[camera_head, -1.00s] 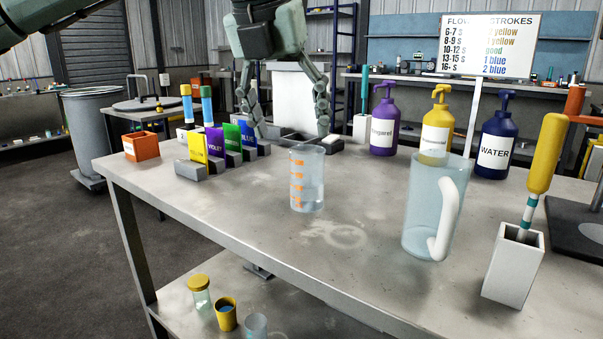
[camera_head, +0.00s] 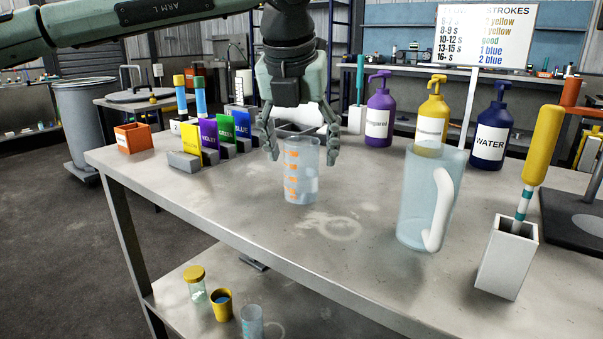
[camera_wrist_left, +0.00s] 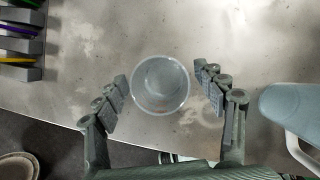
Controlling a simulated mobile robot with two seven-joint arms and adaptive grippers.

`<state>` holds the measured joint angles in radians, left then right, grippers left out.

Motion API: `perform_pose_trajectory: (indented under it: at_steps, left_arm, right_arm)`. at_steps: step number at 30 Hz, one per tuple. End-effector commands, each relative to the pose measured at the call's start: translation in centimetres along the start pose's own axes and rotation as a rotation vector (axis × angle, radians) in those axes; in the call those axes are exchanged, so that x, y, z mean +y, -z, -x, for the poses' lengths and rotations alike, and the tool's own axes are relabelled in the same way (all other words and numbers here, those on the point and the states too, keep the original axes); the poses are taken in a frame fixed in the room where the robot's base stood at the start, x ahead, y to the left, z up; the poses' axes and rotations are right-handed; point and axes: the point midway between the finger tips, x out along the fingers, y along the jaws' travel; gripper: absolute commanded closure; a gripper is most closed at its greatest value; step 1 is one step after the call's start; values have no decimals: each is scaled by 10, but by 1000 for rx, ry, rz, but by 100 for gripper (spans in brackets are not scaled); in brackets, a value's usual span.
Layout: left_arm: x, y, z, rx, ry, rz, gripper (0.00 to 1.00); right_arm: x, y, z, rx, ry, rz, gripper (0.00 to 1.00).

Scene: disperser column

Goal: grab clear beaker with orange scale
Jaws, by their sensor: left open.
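The clear beaker with the orange scale (camera_head: 300,172) stands upright on the grey table. My left gripper (camera_head: 300,150) is pointed down at it, its open fingers to the left and right of the beaker's upper part. In the left wrist view, the beaker (camera_wrist_left: 161,85) is seen from above as a round rim. It lies between the fingertips of my left gripper (camera_wrist_left: 163,83), with a gap visible on each side. My right gripper is not in view.
A large clear jug (camera_head: 425,200) with a white handle stands right of the beaker. Coloured cards in grey holders (camera_head: 185,161) and an orange box (camera_head: 134,138) stand to the left. Pump bottles (camera_head: 432,118) stand behind. The table in front of the beaker is clear.

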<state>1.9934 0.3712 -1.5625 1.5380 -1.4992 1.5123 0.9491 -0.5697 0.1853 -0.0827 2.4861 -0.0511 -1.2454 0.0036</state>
Motion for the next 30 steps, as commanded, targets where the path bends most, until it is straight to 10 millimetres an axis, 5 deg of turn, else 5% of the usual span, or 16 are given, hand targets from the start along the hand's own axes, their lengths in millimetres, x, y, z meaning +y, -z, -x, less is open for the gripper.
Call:
perform_pose_trajectory:
  at_steps: [2,15,30]
  left_arm:
    - [0,0,0,0,0,0,31]
    - [0,0,0,1,0,0,86]
    - [0,-2,6,0,0,0,87]
  right_arm:
    - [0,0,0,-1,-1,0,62]
    - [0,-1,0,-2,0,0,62]
    - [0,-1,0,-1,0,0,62]
